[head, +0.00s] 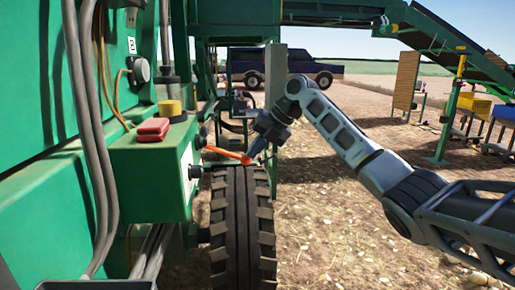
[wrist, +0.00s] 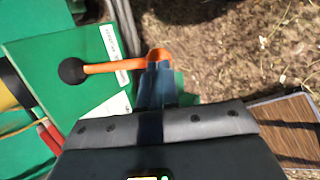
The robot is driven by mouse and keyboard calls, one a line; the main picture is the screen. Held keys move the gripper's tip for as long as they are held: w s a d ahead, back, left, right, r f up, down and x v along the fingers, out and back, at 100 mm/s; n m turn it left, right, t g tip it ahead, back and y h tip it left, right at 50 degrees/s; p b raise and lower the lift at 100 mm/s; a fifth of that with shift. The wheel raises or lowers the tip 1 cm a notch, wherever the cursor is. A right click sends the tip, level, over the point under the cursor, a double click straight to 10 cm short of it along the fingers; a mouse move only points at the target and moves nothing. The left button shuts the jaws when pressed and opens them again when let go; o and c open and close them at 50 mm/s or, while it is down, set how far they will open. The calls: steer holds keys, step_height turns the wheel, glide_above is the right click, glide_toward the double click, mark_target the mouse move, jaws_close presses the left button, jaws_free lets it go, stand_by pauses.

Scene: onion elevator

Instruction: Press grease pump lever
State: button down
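The orange grease pump lever (head: 228,153) sticks out to the right from the green box on the machine, above the tyre. In the wrist view the lever (wrist: 112,67) runs from a black round part at left to an orange end at my fingertips. My gripper (head: 255,152) points down at the lever's right end. In the wrist view my gripper's dark blue fingers (wrist: 159,78) are close together, with no gap seen between them. The tips overlap the orange end; I cannot tell whether they press on it.
A large tyre (head: 242,225) stands below the lever. Grey hoses run down the green machine at left. Open dirt ground lies at right.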

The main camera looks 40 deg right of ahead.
steer(key=shift+w+a+f+t+y+b, duration=0.15)
steer(key=shift+f+t+y+b, duration=0.35)
steer(key=shift+f+b, duration=0.6)
steer(key=shift+a+f, duration=0.1)
steer(key=shift+f, duration=0.1)
steer(key=shift+r, duration=0.1)
